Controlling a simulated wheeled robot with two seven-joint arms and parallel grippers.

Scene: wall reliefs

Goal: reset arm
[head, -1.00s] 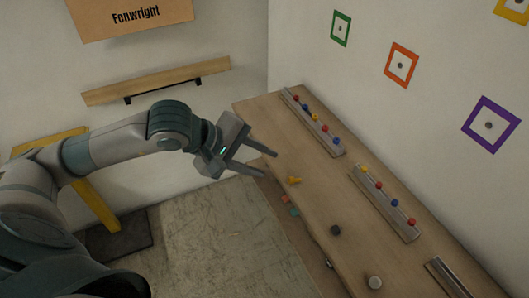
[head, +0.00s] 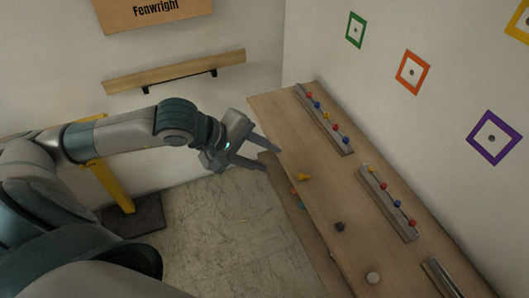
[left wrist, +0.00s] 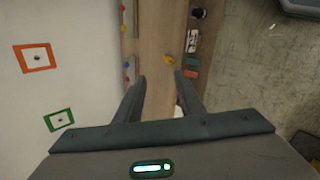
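My left gripper (head: 273,160) is open and empty in the head view, in the air by the far left end of the wooden table (head: 292,140). In the left wrist view its two fingers (left wrist: 163,88) stand apart over the table's end, with nothing between them. My left arm reaches in from the left, bent at the elbow. My right gripper is not in view.
A yellow piece (head: 304,177), a dark knob (head: 340,226) and a pale round piece (head: 373,277) are on the table. Racks (head: 326,124) with coloured balls line the wall side. Coloured frames (head: 413,72) hang above. Floor (head: 225,225) left of the table is clear.

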